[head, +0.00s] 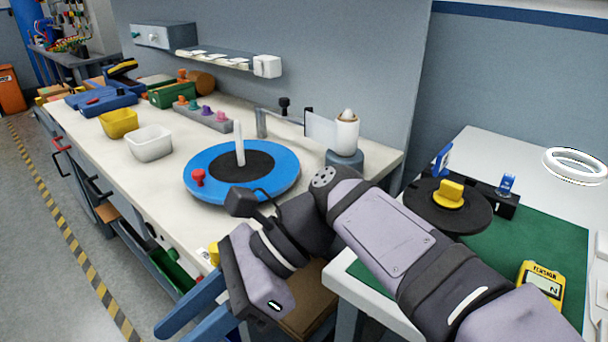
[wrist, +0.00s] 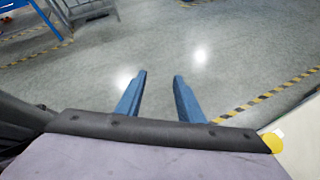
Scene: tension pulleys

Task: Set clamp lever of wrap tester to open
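My gripper (head: 174,334) hangs low in front of the bench in the head view, pointing down and left. In the wrist view its two blue fingers (wrist: 160,76) are apart with nothing between them, above bare floor. No label names the wrap tester. A black disc with a yellow knob (head: 449,194) stands on the right table, with an upright blue lever-like part (head: 441,160) behind it and a smaller blue part (head: 507,183) on a black block. I cannot tell for sure which part is the clamp lever. My gripper is well apart from all of these.
A blue turntable (head: 200,160) with a red knob and white post stands on the long bench. Yellow and white bins (head: 149,146) are left of it. A yellow tension meter (head: 541,284) lies on the green mat (head: 395,286). A white ring (head: 575,166) is at the far right.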

